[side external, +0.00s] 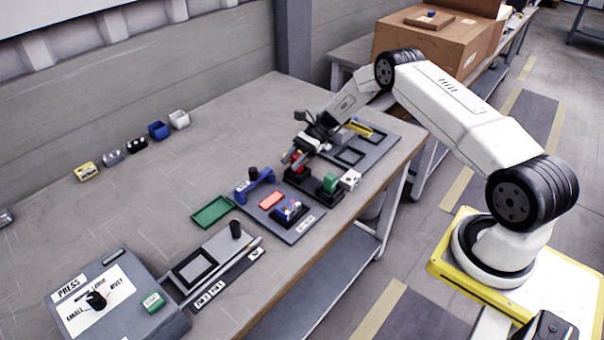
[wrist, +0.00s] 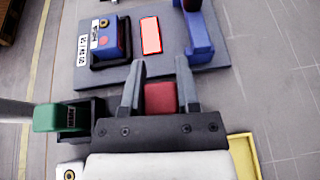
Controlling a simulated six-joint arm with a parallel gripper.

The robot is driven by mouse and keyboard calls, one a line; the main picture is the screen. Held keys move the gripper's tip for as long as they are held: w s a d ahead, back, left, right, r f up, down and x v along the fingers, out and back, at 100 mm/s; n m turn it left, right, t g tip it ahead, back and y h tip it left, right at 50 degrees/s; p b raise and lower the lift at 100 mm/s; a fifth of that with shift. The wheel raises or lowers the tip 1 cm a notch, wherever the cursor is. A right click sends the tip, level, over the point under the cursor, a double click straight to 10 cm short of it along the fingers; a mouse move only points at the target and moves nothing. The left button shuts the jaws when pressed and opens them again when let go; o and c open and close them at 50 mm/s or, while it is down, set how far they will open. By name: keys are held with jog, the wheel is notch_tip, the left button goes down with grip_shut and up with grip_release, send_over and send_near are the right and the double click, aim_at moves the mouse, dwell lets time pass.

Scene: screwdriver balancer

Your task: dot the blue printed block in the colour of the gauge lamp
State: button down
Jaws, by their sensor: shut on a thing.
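The blue printed block (side external: 290,209) sits in a dark holder on a grey plate; it also shows in the wrist view (wrist: 107,36), with a white label and small round marks. A flat bright red rectangle (side external: 271,200) lies beside it on the plate; I cannot tell whether it is the gauge lamp. My gripper (side external: 295,160) is shut on a red marker (wrist: 160,97), at the black rack (side external: 312,188). I cannot tell whether the marker is clear of the rack. A green marker (side external: 331,183) stands at the rack's other end.
A blue bracket (side external: 255,184) stands at the plate's far edge. An empty green tray (side external: 212,212) lies left of it. A white box (side external: 350,179) is beside the rack. A press panel (side external: 115,298) is at the front left. The table's left middle is mostly clear.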

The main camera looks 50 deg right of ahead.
jog(key=shift+f, duration=0.25)
jog(key=shift+c, duration=1.3)
grip_release()
jog(key=shift+d, duration=0.1)
jog(key=v, duration=0.7)
jog(key=shift+d, duration=0.3)
jog(key=shift+r, duration=0.25)
jog(key=shift+r, duration=2.4)
jog(key=shift+a, duration=0.1)
